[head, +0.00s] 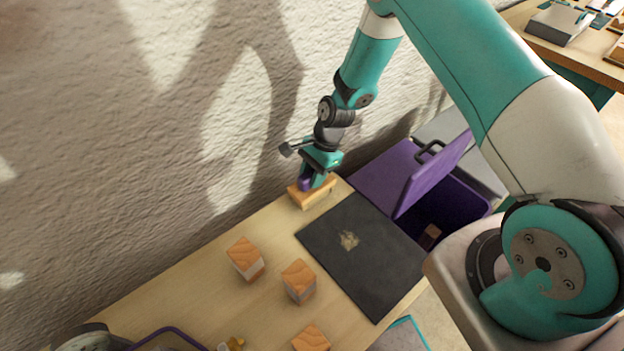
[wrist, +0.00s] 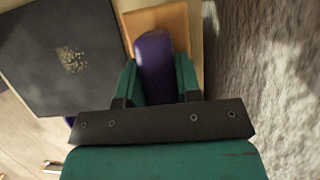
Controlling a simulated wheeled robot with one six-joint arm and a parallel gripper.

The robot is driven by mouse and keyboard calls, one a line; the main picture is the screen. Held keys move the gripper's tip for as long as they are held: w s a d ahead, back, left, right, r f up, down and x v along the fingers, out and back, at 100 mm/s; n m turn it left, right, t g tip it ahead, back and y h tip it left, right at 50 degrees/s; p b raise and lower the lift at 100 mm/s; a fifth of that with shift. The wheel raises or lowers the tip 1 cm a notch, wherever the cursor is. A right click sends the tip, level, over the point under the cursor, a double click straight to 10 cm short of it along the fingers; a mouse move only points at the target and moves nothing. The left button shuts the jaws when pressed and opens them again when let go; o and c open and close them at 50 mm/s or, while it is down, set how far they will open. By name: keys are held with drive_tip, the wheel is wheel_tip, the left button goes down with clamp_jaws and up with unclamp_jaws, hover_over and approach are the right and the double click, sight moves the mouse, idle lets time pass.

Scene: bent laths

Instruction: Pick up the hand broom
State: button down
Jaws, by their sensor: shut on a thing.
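The hand broom (head: 318,194) has a light wooden body and a purple grip. It is at the far end of the wooden table, close to the wall. My gripper (head: 317,172) points down over it and is shut on the purple grip. In the wrist view the purple grip of the hand broom (wrist: 153,58) sits between the two green fingers of my gripper (wrist: 157,82), with the wooden body beyond. I cannot tell whether the broom touches the table or is slightly above it. Its underside is hidden.
A dark mat (head: 347,275) with a small pale pile (head: 349,240) lies beside the broom. Wooden blocks (head: 299,281) stand on the table (head: 215,300) nearer me. A purple bin (head: 462,196) with a raised flap is off the right end. The rough wall (head: 120,130) is close on the left.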

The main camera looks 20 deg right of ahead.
wheel_tip(320, 180, up, 18)
drive_tip(key=shift+r, duration=0.25)
